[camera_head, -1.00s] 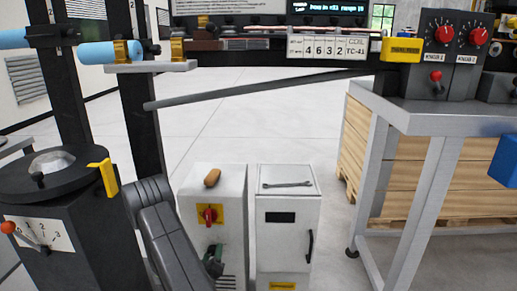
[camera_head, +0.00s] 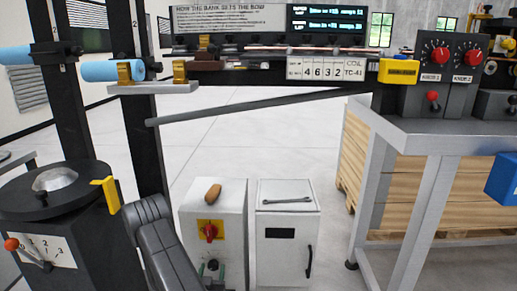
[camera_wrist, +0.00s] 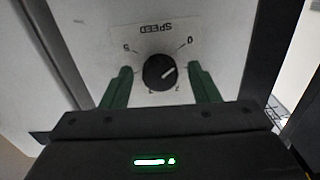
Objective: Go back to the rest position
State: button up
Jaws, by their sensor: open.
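My gripper (camera_wrist: 159,71) is open in the wrist view. Its two green fingers stand apart, one on each side of a black speed knob (camera_wrist: 160,73), with gaps between them and the knob. The knob has a white pointer line and sits on a pale panel whose SPEED label (camera_wrist: 162,29) appears upside down. In the head view my gripper (camera_head: 211,273) is low in front of the left white cabinet (camera_head: 232,245), with the knob visible between its fingers. I cannot tell how far the fingertips are from the panel.
A red switch on yellow (camera_head: 210,231) is just above my gripper. A long dark bar (camera_head: 255,106) crosses above. A grey bench (camera_head: 435,130) stands right.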

jog(key=m+p, duration=0.3)
jog(key=m, duration=0.2)
jog(key=shift+r, duration=0.2)
jog(key=shift+f+m+p, duration=0.15)
jog(key=shift+m+p, duration=1)
jog(key=shift+m, duration=0.55)
